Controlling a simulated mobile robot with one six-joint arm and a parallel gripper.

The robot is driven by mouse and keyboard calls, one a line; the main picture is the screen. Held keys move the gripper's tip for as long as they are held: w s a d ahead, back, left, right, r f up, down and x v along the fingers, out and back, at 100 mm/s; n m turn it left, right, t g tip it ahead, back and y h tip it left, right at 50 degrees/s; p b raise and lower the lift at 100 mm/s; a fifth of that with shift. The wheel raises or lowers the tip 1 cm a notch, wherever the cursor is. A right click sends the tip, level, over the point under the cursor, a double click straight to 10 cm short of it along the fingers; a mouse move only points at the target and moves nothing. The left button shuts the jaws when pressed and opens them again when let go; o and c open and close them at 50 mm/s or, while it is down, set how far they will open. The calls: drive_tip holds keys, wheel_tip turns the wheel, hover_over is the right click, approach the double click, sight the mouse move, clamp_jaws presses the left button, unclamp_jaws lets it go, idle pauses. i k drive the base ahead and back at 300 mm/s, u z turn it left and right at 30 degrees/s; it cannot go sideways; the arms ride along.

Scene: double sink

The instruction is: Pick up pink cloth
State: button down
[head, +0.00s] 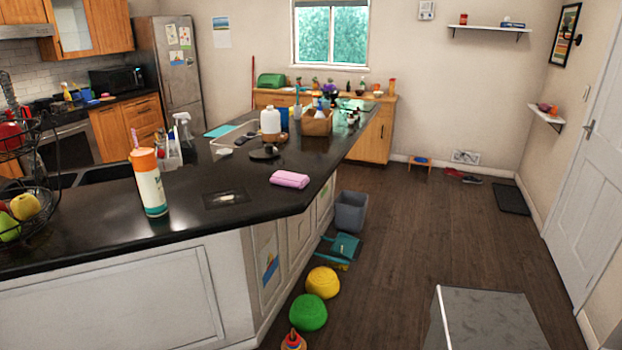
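The pink cloth (289,179) lies folded in a small bundle on the black countertop (250,225), close to the counter's right edge. Nothing covers it in the head view. My gripper is not in view.
A white bottle with an orange cap (151,187) stands left of the cloth. A dark flat item (226,198) and a black round object (264,153) lie near it. The floor (430,230) to the right is mostly clear.

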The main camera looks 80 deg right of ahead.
sight(289, 179)
drive_tip(key=u, duration=0.1)
drive_tip(key=k, duration=0.2)
drive_tip(key=z, duration=2.7)
drive_tip(key=k, duration=0.65)
drive_tip(key=u, duration=0.15)
drive_tip(key=i, duration=0.6)
drive_tip(key=u, duration=0.05)
